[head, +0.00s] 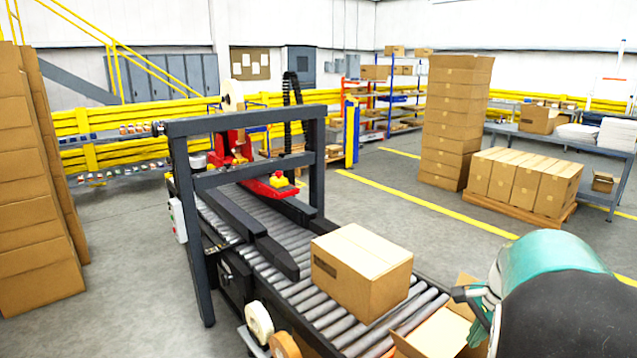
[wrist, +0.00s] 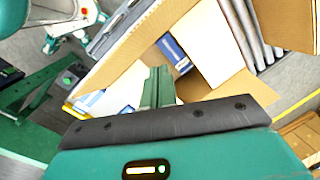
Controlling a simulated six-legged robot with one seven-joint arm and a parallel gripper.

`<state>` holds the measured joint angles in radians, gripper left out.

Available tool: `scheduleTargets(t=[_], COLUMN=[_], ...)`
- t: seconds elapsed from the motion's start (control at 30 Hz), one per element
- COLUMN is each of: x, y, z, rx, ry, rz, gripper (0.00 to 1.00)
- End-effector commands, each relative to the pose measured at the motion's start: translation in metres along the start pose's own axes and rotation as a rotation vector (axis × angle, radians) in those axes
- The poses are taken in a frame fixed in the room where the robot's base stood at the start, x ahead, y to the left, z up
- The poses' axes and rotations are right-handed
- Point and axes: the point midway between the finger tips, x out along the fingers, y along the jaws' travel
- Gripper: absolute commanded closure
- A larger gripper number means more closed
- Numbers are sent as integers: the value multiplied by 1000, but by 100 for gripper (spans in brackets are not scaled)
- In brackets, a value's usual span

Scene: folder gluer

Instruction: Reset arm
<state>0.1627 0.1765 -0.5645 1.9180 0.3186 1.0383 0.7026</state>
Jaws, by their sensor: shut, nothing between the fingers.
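My gripper shows in the wrist view (wrist: 158,86), with its green fingers together and nothing between them. The fingers point toward an open cardboard box (wrist: 205,88) with its flaps spread; the wrist view does not make clear how far above it or into it they are. Blue and white items (wrist: 174,50) lie in the box, partly hidden by the fingers. In the head view, the open box (head: 440,335) is at the bottom right, cut by the frame edge. My teal and black arm is beside it and hides part of it.
A closed carton (head: 362,270) sits on the roller conveyor (head: 330,310), left of the open box. A dark frame with a red taping head (head: 270,188) spans the conveyor behind.

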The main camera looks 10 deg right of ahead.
Motion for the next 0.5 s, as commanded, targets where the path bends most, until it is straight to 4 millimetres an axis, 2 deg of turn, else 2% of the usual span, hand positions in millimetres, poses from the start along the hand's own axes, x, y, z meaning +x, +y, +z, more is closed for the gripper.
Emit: scheduleTargets(t=[0.03, 0.2, 0.37, 0.5], x=[-10, -33, -52, -64], y=[0, 8, 26, 50], z=[24, 95, 156, 204], rx=[-92, -408, -715, -983], ry=[-9, -10, 26, 87], rz=[-26, -85, -134, -168], gripper=[100, 100, 100, 100])
